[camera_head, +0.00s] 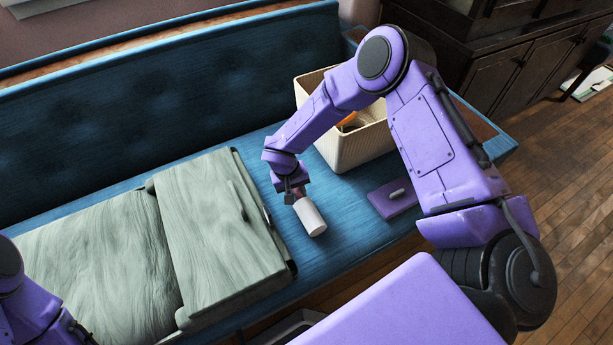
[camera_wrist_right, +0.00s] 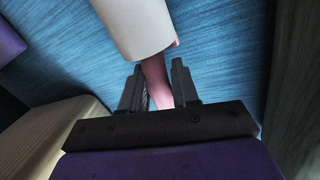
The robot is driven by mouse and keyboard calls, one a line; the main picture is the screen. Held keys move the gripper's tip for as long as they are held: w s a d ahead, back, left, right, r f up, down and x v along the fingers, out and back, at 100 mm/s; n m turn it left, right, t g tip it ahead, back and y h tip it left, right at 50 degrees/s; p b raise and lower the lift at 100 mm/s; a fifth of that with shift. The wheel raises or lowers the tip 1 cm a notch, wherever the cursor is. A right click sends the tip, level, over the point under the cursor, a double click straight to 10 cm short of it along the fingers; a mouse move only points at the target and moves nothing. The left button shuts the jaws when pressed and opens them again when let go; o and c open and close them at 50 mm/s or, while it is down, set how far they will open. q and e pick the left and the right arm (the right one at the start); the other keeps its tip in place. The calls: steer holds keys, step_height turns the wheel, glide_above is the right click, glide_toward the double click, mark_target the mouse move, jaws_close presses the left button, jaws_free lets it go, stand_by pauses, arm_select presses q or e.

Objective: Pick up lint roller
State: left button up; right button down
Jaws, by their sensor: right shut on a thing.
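The lint roller has a white roll (camera_head: 309,217) and a reddish handle. My right gripper (camera_head: 294,196) is shut on the handle, with the white roll sticking out toward the front edge of the blue bench (camera_head: 336,256). In the right wrist view the roll (camera_wrist_right: 135,22) fills the top, and the pink handle (camera_wrist_right: 155,78) passes between the two dark fingers. I cannot tell whether the roll touches the bench or hangs just above it. My left arm shows only at the lower left corner of the head view; its gripper is not clearly visible.
A woven cream bin (camera_head: 349,158) with an orange item inside stands behind my right forearm. A purple flat item (camera_head: 383,204) with a small white object (camera_head: 397,193) lies to the right. A grey-green wood-grained case (camera_head: 213,225) lies left of the roller. Some bare bench surrounds the roller.

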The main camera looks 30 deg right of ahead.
mark_target(298, 190)
steer(key=r, duration=0.1)
steer(key=r+p, duration=0.1)
steer(key=r, duration=0.2)
steer(key=shift+s+a+r, duration=0.1)
steer(key=shift+s+r, duration=0.05)
steer(key=shift+s, duration=0.15)
steer(key=s+r+p, duration=0.1)
steer(key=r, duration=0.1)
steer(key=s+a+r, duration=0.1)
steer(key=s+r, duration=0.1)
steer(key=shift+s+r+p, duration=0.1)
steer(key=shift+s+p, duration=0.05)
steer(key=shift+p, duration=0.25)
steer(key=s+a+r+p, duration=0.1)
steer(key=s+a+r, duration=0.2)
steer(key=s, duration=0.6)
steer(key=shift+s+r, duration=0.25)
steer(key=shift+r, duration=0.5)
